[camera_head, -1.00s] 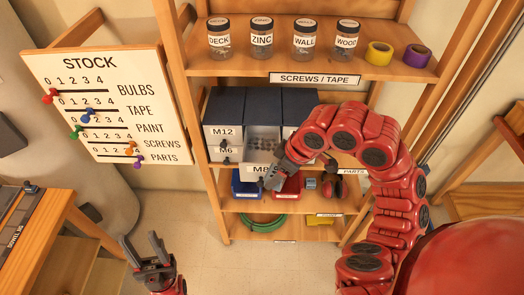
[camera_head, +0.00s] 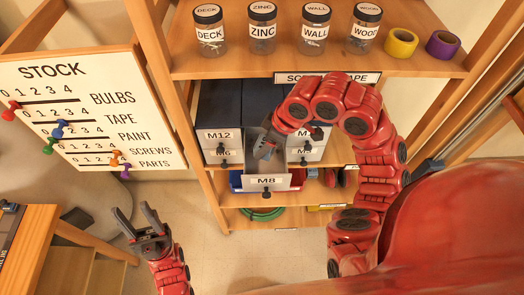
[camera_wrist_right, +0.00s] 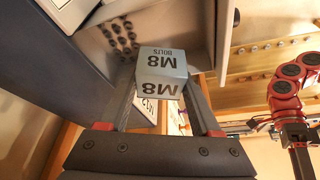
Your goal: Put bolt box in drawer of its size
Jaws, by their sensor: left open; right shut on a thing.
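A small grey box marked M8 BOLTS (camera_wrist_right: 162,70) is held between the fingers of my right gripper (camera_wrist_right: 160,98) in the right wrist view. In the head view my right gripper (camera_head: 266,146) is above the pulled-out M8 drawer (camera_head: 266,183), pointing down and left. Bolts (camera_wrist_right: 120,38) show inside a drawer beside the box in the wrist view. The box is hard to make out in the head view. Other drawers, M12 (camera_head: 219,135) among them, are shut. My left gripper (camera_head: 146,222) is open and empty, low at left.
Jars (camera_head: 262,30) and tape rolls (camera_head: 401,43) stand on the shelf above, over the SCREWS / TAPE label. A blue bin (camera_head: 236,181) and green hose (camera_head: 260,214) sit lower. A STOCK board (camera_head: 92,115) hangs at left. Floor in front is clear.

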